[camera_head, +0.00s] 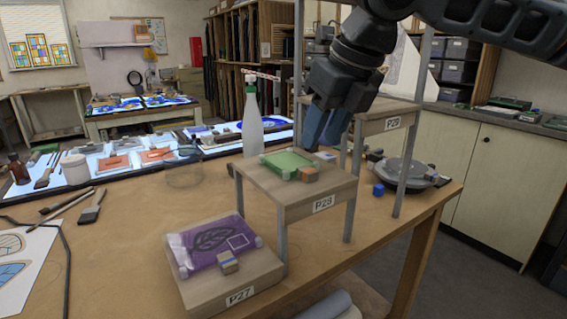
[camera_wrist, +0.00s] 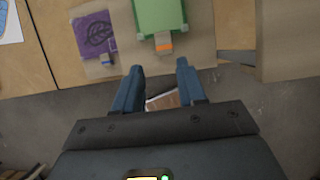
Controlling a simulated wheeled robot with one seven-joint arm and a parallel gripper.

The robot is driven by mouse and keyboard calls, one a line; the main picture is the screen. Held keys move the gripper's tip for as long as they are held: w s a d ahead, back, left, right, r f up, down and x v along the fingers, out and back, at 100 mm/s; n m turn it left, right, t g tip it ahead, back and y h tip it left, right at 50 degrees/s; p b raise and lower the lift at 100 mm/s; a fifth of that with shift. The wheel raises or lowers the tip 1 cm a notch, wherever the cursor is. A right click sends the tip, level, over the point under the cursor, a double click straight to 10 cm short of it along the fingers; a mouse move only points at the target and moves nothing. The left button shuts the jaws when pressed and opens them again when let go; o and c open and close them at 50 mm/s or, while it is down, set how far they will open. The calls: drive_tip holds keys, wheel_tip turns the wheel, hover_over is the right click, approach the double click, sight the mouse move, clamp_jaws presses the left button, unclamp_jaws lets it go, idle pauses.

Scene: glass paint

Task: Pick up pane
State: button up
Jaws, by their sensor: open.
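A green pane (camera_head: 286,162) lies flat on the small wooden stand labelled P28 (camera_head: 323,190), with an orange-brown block (camera_head: 308,174) at its front right corner. A purple pane (camera_head: 213,243) with a dark leaf drawing lies on the lower stand labelled P27 (camera_head: 250,283), with a small tan and blue block (camera_head: 228,262) at its front edge. My gripper (camera_head: 325,128) is open and empty, above and behind the right side of the green pane. In the wrist view my open fingers (camera_wrist: 158,82) point toward the green pane (camera_wrist: 160,15); the purple pane (camera_wrist: 95,35) is to their left.
A taller stand labelled P29 (camera_head: 375,125) rises behind right, with upright metal posts near my gripper. Brushes (camera_head: 91,207) lie at left.

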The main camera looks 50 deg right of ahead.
sight(310, 171)
drive_tip(key=shift+s+d+f+g, duration=0.15)
drive_tip(key=shift+d+f+g, duration=0.15)
drive_tip(key=shift+d+f, duration=0.1)
drive_tip(key=shift+x, duration=3.5)
drive_tip(key=shift+a, duration=0.2)
drive_tip(key=shift+c, duration=0.3)
clamp_jaws()
